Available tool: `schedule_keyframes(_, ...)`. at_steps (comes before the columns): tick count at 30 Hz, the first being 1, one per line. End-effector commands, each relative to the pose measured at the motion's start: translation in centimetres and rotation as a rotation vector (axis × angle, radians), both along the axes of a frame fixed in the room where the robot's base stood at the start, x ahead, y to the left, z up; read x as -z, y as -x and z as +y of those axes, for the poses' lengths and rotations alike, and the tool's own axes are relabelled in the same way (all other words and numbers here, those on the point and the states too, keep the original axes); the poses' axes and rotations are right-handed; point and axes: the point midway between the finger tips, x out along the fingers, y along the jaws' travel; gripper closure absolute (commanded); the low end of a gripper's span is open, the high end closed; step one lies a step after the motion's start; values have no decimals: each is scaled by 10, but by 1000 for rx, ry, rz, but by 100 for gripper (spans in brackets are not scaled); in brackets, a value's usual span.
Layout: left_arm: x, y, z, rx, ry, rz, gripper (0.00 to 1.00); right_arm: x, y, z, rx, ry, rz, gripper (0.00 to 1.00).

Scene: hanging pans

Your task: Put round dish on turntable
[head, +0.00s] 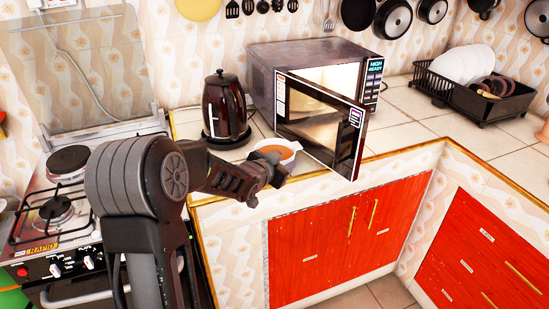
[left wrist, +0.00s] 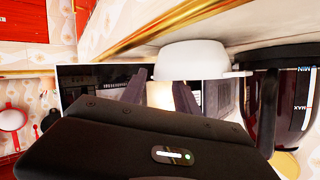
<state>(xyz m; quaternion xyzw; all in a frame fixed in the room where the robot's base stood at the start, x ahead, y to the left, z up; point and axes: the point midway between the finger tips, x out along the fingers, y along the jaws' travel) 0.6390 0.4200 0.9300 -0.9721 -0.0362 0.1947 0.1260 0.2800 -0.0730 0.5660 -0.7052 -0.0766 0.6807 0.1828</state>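In the left wrist view, which is turned nearly upside down, the dish (left wrist: 193,60) is just beyond the fingers. My left gripper (head: 270,176) is close to the dish on its near side. In the wrist view its two fingers (left wrist: 158,95) are apart, with nothing clearly between them. The microwave (head: 290,60) has its door (head: 320,125) open; the turntable cannot be made out. My right gripper is not in view.
A dark kettle (head: 226,105) stands close behind and left of the dish. The open microwave door juts out over the counter right of the dish. A stove (head: 40,215) is at left. A dish rack (head: 478,95) stands at right, with clear counter before it.

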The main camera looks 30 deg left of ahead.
Motion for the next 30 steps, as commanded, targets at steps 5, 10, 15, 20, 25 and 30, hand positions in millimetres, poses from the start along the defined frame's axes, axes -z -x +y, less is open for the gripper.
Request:
schedule_keyframes(5, 6, -17, 1, 2, -1, 4, 63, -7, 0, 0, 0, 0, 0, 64)
schedule_keyframes(10, 15, -38, 3, 1, -1, 2, 63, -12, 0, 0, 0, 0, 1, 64)
schedule_keyframes(15, 19, -46, 4, 0, 0, 0, 63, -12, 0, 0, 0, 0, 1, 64)
schedule_keyframes(20, 18, -46, 4, 0, 0, 0, 63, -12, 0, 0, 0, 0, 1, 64)
schedule_keyframes(25, 19, -46, 4, 0, 0, 0, 63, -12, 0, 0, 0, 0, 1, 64)
schedule_keyframes(30, 18, -46, 4, 0, 0, 0, 63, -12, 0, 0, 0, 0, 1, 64)
